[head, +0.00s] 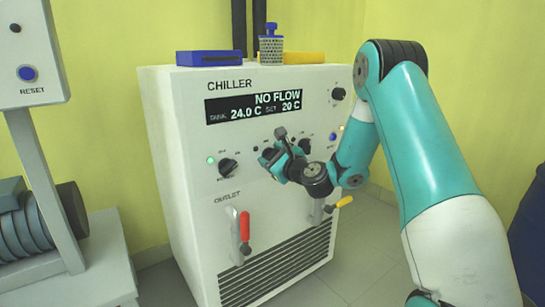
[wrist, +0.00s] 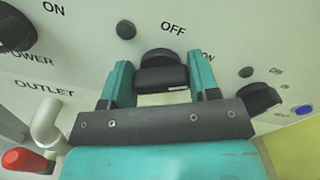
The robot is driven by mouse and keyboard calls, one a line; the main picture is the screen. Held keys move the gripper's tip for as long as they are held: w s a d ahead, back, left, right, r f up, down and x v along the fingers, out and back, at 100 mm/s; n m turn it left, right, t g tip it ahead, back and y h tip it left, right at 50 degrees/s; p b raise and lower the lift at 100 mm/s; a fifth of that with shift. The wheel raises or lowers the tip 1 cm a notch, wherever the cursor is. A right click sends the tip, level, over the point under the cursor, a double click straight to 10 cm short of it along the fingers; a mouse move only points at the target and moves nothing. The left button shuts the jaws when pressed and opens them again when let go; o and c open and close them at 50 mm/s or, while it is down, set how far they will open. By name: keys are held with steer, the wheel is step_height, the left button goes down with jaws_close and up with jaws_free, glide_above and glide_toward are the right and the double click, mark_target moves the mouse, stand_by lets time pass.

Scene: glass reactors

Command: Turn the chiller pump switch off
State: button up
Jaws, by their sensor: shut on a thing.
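The white chiller (head: 175,130) stands in the middle of the head view. Its display (head: 253,106) reads NO FLOW, TANK 24.0 C, SET 20 C. My gripper (head: 280,150) is at the chiller's front panel, below the display, and covers the middle switch in the head view. In the wrist view, the black switch knob (wrist: 162,72) sits between the teal fingers of my gripper (wrist: 161,80), which is shut on it. OFF is printed above the knob and ON to its right. The knob's pointer direction and its name label cannot be made out.
The power knob (head: 228,167) with a green lamp (head: 211,161) is left of my gripper. Another black knob (wrist: 262,98) is to its right. A red-handled outlet valve (head: 244,225) and a yellow-handled valve (head: 344,202) stick out below. Grey reactor equipment (head: 40,190) stands at left.

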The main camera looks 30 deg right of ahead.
steer(key=n+b, duration=0.1)
steer(key=n, duration=0.2)
steer(key=n+b, duration=0.1)
steer(key=n, duration=0.2)
steer(key=shift+a+f, duration=0.15)
steer(key=shift+f, duration=0.05)
steer(key=n+b, duration=0.3)
steer(key=n, duration=0.2)
steer(key=shift+n, duration=0.3)
stand_by(0.4)
steer(key=o, duration=0.9)
steer(key=shift+s, duration=0.1)
